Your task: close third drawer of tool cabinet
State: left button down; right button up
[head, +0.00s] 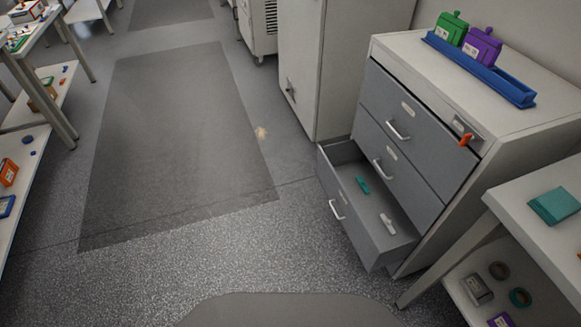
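The tool cabinet (464,143) stands at the right, light-coloured with grey drawer fronts. Its top drawer (406,104) and second drawer (396,165) are shut. The third drawer (345,222), the lowest, is pulled out towards the left and front, with a white handle (337,209) on its front. Inside it lie a teal item (362,185) and a white item (388,223). Neither of my grippers is in view.
A blue rack (513,88) with a green and a purple case stands on the cabinet. An orange-red key-like part (466,139) sticks out near its top. A table (535,200) stands close at the right. Floor left of the drawer is clear, with a dark mat (175,140).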

aim_at(338, 165)
jog(key=u, duration=0.05)
jog(key=i, duration=0.95)
jog(key=z, duration=0.8)
jog(key=i, duration=0.45)
jog(key=z, duration=0.4)
